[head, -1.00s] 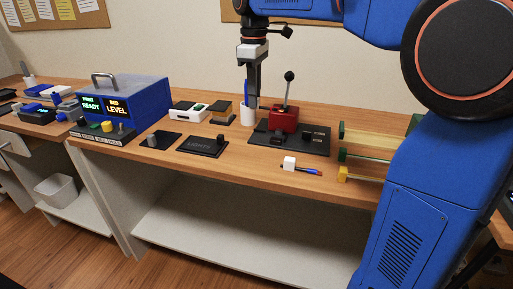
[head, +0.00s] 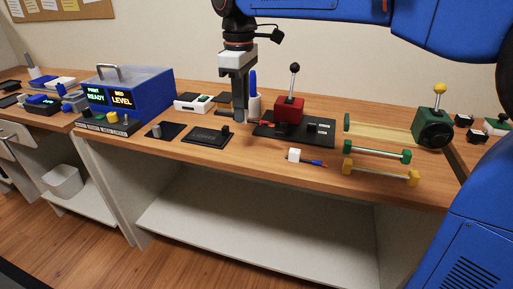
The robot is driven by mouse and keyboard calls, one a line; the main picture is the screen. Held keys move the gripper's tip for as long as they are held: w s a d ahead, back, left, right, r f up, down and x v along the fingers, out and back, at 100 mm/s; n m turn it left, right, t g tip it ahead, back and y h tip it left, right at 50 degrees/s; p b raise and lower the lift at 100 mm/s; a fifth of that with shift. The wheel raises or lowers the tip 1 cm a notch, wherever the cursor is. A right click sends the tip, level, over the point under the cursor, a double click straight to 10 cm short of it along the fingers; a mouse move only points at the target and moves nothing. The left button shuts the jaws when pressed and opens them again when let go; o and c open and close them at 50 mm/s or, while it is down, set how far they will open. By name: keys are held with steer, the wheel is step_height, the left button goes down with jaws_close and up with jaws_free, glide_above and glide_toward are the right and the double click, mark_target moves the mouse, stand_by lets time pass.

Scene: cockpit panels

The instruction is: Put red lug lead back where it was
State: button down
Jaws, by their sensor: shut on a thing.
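My gripper (head: 239,113) points straight down, low over the bench between the black LIGHTS panel and the black panel with the red lever box. It is shut on a small, thin thing with a red part (head: 266,122), likely the red lug lead, which sticks out to the right of the fingertips. The fingers hide its left end. It is too small to tell whether it touches the black panel (head: 322,141) beside it. The red lever box (head: 289,110) stands on that panel, its lever upright.
A white cup (head: 255,107) with a blue item stands close behind my gripper. The LIGHTS panel (head: 205,135) is to the left. Green (head: 378,153) and yellow (head: 381,174) ended bars lie right.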

step_height(320, 180, down, 9)
steer(key=shift+f, duration=0.1)
stand_by(0.4)
steer(key=c, duration=1.7)
jaws_free()
steer(key=shift+f, duration=0.1)
steer(key=shift+o, duration=0.2)
step_height(320, 180, up, 12)
steer(key=shift+r, duration=0.15)
